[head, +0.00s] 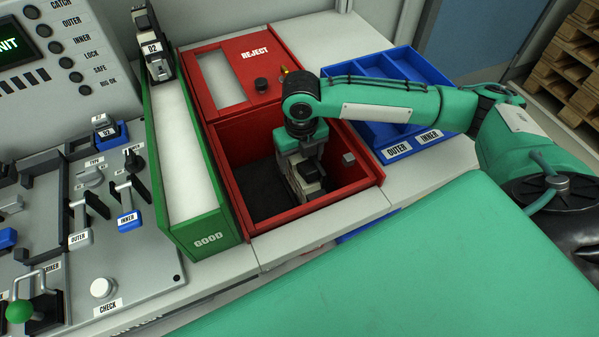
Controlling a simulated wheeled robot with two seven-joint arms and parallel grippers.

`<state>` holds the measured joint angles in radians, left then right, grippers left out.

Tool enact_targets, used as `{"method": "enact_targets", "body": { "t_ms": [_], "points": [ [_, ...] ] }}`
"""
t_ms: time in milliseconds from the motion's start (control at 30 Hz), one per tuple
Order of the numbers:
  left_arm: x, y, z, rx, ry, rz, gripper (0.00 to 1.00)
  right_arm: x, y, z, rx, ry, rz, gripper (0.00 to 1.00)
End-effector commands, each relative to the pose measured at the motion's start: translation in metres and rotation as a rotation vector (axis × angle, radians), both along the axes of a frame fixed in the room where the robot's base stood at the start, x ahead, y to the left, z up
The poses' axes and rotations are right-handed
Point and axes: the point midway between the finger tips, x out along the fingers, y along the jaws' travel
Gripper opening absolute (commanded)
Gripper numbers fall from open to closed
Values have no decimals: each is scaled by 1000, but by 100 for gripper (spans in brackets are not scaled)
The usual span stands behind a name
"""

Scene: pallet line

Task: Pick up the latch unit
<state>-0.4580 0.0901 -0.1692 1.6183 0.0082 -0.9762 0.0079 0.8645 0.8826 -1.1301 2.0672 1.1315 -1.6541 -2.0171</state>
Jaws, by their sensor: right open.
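My right arm reaches in from the right, and its gripper (304,190) points down into the open red reject box. The gripper is open, and its fingertips are low inside the box. A dark and pale block shows at the fingers; I cannot tell whether it is a latch unit or part of the gripper. A grey and black latch unit (155,50) with a "02" label stands at the far end of the green GOOD tray (215,238), well away from the gripper. My left gripper is out of view.
The red reject box (325,212) has walls around the gripper and a lid panel behind. A blue divided bin (410,62) marked OUTER and INNER stands to the right. A test panel (125,270) with levers and a CHECK button is at left.

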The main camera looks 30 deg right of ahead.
Motion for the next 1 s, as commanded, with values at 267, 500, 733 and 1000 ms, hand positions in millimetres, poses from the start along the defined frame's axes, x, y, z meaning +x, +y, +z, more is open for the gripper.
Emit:
{"method": "enact_targets", "body": {
  "t_ms": [267,500,733,1000],
  "points": [
    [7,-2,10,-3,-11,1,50,0,2,-33,0,0,1,72],
    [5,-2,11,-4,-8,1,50,0,2,-33,0,-1,1,58],
    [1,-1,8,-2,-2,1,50,0,2,-32,0,-1,0,13],
    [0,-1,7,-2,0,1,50,1,2,-30,0,-2,0,13]
  ]
}}
